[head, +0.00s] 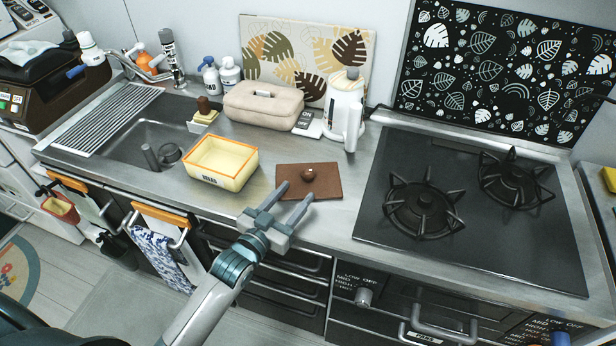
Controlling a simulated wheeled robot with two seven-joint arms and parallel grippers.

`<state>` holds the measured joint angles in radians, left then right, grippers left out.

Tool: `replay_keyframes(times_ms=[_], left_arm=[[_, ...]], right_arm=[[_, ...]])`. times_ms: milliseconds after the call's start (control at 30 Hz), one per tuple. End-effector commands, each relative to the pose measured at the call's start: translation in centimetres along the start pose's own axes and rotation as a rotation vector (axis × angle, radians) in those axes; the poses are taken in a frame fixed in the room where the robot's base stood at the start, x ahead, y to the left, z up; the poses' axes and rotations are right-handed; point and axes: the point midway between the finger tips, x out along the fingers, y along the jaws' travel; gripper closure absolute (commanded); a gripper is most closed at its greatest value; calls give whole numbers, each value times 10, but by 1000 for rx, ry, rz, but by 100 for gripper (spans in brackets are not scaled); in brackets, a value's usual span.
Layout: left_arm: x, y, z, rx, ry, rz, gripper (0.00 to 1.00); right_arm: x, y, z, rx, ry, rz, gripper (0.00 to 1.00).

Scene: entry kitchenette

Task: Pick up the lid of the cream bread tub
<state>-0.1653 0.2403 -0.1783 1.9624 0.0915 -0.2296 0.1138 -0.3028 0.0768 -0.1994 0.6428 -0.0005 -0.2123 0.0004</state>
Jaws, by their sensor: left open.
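The cream bread tub (222,169) stands uncovered on the steel counter, with an orange rim and a dark label on its front. A flat brown lid (326,187) with a round dark knob (308,174) lies on the counter to the right of the tub, apart from it. My left gripper (292,196) is open and empty, at the lid's near left edge, with its fingers pointing towards the knob. One fingertip is left of the knob and the other is in front of it. Whether the fingers touch the lid I cannot tell. My right gripper is not in view.
A black gas hob (470,232) lies to the right. A beige oblong container (262,105) and a white kettle-like jug (345,108) stand behind the lid. The sink (150,135) is to the left. Some counter is bare between the lid and the hob.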

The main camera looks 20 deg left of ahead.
Motion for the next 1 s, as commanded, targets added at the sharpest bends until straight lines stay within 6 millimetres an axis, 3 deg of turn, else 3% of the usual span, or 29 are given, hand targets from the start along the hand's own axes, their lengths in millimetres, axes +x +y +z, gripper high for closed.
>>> replay_keyframes(times_ms=[167,567,1000], left_arm=[[8,0,0,0,0,0,51],[12,-2,-1,1,-1,0,51],[57,-8,0,1,-1,0,51]], right_arm=[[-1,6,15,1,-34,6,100],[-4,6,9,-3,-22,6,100],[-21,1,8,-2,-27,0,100]])
